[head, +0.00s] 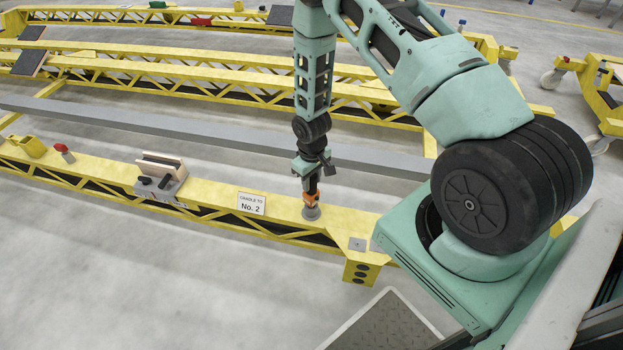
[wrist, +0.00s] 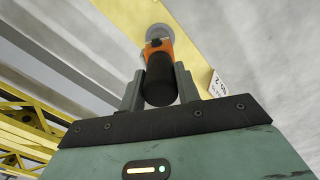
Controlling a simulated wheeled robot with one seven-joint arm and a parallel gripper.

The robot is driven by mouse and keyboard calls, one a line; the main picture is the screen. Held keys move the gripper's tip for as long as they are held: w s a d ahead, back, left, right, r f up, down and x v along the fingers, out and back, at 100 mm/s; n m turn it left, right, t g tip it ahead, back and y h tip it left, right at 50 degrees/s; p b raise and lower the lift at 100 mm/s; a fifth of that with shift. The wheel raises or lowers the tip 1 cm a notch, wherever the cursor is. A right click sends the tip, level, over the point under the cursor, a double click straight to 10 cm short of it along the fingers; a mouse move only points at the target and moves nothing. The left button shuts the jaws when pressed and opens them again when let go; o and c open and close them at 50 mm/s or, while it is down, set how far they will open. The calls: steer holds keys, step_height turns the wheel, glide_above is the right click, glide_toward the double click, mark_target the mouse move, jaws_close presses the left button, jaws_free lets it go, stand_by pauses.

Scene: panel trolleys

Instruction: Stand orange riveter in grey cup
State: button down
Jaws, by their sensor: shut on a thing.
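The orange riveter (wrist: 158,48) has an orange body and a black grip. My gripper (wrist: 160,85) is shut on its black grip in the wrist view. In the head view my gripper (head: 312,170) is over the yellow beam, with the riveter (head: 310,198) pointing down below it. The grey cup (head: 312,213) stands on the beam right under the riveter, and it also shows in the wrist view (wrist: 158,31). The riveter's lower end meets the cup's mouth. I cannot tell how deep it sits inside.
A grey rail (head: 200,135) runs behind. Beam top around the cup is clear.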

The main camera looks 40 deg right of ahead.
steer(key=shift+f+b, duration=0.4)
steer(key=shift+f, duration=0.3)
steer(key=c, duration=0.9)
jaws_free()
step_height(320, 180, up, 18)
steer(key=p, duration=0.2)
steer(key=shift+f+p, duration=0.25)
steer(key=shift+p, duration=0.05)
